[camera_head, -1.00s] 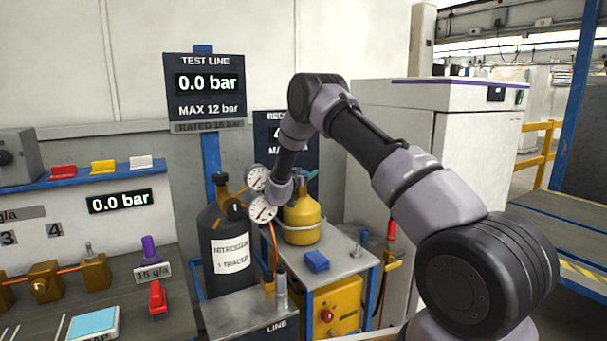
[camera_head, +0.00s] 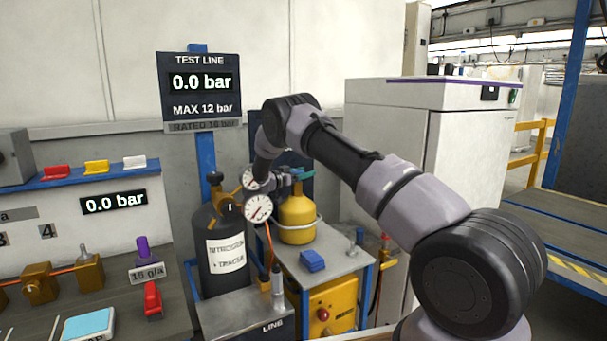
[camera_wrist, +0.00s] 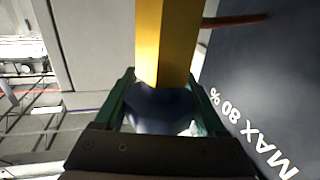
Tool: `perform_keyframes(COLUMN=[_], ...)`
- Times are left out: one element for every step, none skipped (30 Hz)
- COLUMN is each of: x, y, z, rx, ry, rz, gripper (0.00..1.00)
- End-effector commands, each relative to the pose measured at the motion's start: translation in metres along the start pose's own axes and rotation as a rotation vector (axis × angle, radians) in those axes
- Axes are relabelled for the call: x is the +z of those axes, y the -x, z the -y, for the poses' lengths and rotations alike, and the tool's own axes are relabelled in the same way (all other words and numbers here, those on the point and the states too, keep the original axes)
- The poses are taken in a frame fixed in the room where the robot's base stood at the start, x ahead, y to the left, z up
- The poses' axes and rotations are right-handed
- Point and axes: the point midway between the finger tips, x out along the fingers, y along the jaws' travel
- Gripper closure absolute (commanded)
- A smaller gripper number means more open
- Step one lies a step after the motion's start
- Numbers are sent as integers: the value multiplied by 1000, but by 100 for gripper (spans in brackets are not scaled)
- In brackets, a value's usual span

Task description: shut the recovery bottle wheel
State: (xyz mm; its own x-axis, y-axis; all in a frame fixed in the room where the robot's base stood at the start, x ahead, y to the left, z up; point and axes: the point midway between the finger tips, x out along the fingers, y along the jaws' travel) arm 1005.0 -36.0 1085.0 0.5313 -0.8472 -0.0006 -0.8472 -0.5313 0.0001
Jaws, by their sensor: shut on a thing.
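The recovery bottle (camera_head: 297,218) is a yellow cylinder on a small grey bench, behind the pressure gauges. Its top is mostly covered by my wrist in the head view. In the wrist view a blue rounded wheel (camera_wrist: 158,108) sits between the green fingers of my gripper (camera_wrist: 160,100), which touch it on both sides. My gripper is shut on this wheel. A yellow bar-like part (camera_wrist: 165,40) runs up from the wheel in that view. I cannot tell how far the wheel is turned.
A black nitrogen bottle (camera_head: 222,262) and a round gauge (camera_head: 258,208) stand close left of my wrist. A blue block (camera_head: 312,261) lies on the bench. A dark board marked MAX 80% (camera_wrist: 265,75) is close beside the gripper. A white cabinet (camera_head: 465,150) stands right.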

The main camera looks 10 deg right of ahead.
Motion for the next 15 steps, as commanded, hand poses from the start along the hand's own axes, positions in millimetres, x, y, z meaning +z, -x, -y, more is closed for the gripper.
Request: perform_keyframes(x=[-3, -3, -3, -3, -3, -3, -3, -3, -2, -2, -2, -2, -2, -2, -3], y=[0, 0, 0, 0, 0, 0, 0, 0, 0, 0, 0, 0, 0, 0, 0], z=[1, 1, 1, 1, 1, 1, 1, 1, 1, 1, 1, 0, 0, 0, 0], rx=[-1, -1, -2, -2, -2, -2, -2, -2, -1, -1, -1, -1, -1, -1, -1], ry=[-2, -2, -2, -2, -2, -2, -2, -2, -2, -2, -1, -1, -1, -1, -2], rz=[-4, -4, -4, -4, -4, -4, -4, -4, -3, -3, -3, -2, -2, -2, -2], gripper=[83, 83, 83, 83, 83, 12, 1, 0, 0, 0, 0, 0, 0, 0, 0])
